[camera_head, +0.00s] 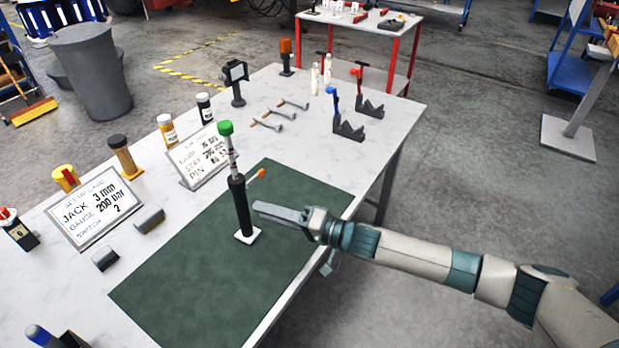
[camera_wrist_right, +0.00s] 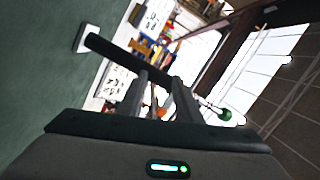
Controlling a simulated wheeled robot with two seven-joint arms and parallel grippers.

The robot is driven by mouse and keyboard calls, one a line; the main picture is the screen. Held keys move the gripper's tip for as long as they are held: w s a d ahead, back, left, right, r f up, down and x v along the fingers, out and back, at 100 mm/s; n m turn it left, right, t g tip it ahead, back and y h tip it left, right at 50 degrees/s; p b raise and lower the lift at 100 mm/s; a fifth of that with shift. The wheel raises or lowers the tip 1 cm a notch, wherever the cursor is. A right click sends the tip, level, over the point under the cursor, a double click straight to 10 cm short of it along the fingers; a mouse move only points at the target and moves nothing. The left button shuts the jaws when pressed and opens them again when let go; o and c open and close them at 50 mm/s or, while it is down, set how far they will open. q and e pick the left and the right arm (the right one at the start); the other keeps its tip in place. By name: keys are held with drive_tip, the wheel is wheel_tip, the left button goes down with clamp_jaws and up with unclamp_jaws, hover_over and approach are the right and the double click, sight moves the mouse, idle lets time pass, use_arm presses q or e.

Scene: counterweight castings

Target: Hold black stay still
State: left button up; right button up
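The black stay (camera_head: 240,205) stands nearly upright on a small white foot on the green mat (camera_head: 180,270). It has a thin pale upper rod, a green knob on top and an orange-tipped lever at its side. My right gripper (camera_head: 257,208) comes in from the right, with its fingertips close to the stay's lower body. In the right wrist view the fingers (camera_wrist_right: 160,82) are apart, and the stay (camera_wrist_right: 115,56) runs diagonally across just past their tips. I cannot tell whether they touch it. My left gripper is out of view.
Two printed cards (camera_head: 95,207) stand left of the mat, with small bottles and dark blocks around them. Blue and red levered tools (camera_head: 347,125) on dark stands, and several small wrenches, lie toward the back. The mat in front of the stay is clear.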

drive_tip(key=w+d+r+g, duration=0.3)
drive_tip(key=w+d+r, duration=0.2)
drive_tip(key=w+d, duration=0.2)
drive_tip(key=shift+d+g, duration=0.3)
drive_tip(key=shift+d, duration=0.8)
